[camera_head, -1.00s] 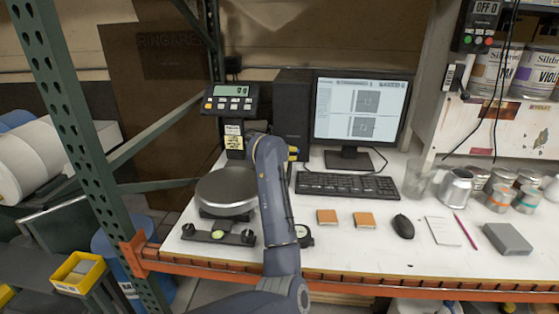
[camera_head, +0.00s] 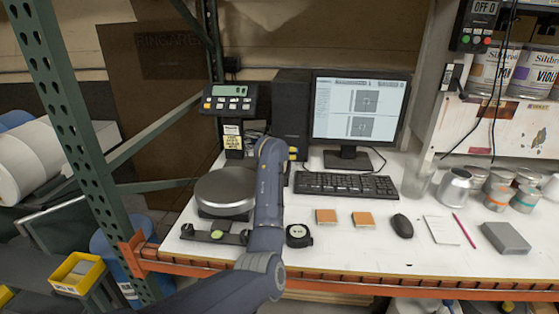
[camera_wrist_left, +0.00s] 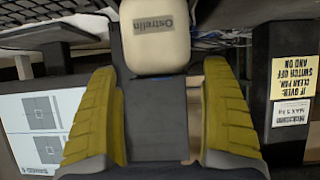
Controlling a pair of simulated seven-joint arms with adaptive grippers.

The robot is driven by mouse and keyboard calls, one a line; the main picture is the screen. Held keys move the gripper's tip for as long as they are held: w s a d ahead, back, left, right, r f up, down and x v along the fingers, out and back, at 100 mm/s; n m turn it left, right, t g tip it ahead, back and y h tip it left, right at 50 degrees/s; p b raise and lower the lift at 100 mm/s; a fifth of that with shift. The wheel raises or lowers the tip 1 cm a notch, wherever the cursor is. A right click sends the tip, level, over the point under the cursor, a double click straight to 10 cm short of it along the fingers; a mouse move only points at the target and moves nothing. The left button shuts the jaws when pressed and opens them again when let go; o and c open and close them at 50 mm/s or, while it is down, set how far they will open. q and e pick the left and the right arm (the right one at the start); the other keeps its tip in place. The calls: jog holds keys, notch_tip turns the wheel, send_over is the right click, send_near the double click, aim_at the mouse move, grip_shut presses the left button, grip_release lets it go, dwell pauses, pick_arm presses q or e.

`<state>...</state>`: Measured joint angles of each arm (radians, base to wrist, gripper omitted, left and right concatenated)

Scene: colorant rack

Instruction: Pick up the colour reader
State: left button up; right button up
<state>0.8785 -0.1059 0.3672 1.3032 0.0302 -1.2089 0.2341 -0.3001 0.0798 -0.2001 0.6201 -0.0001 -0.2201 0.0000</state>
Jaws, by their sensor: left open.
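A cream rounded block with a label reading "Ostrelin" (camera_wrist_left: 155,35) shows at the top of the left wrist view; it may be the colour reader. A dark grey surface runs below it between my fingers; I cannot tell if it is the same object. My left gripper (camera_wrist_left: 155,120) is open, its two yellow pads apart on either side of that surface. In the head view my left gripper (camera_head: 291,153) is mostly hidden behind my forearm, in front of the black computer tower (camera_head: 291,100). My right gripper is not in view.
The scale with its round pan (camera_head: 226,190) stands left of my arm, its display (camera_head: 230,98) behind. The monitor (camera_head: 360,107) and keyboard (camera_head: 345,185) are to the right. A black round-faced item (camera_head: 299,236) sits near the front edge. Orange-brown squares, a mouse (camera_head: 402,226) and a grey box (camera_head: 506,238) lie further right.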

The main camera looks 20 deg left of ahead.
pick_arm(q)
jog(key=shift+x, duration=2.25)
jog(key=shift+f, duration=0.1)
jog(key=shift+s, duration=0.1)
jog(key=c, duration=1.7)
jog(key=shift+o, duration=0.2)
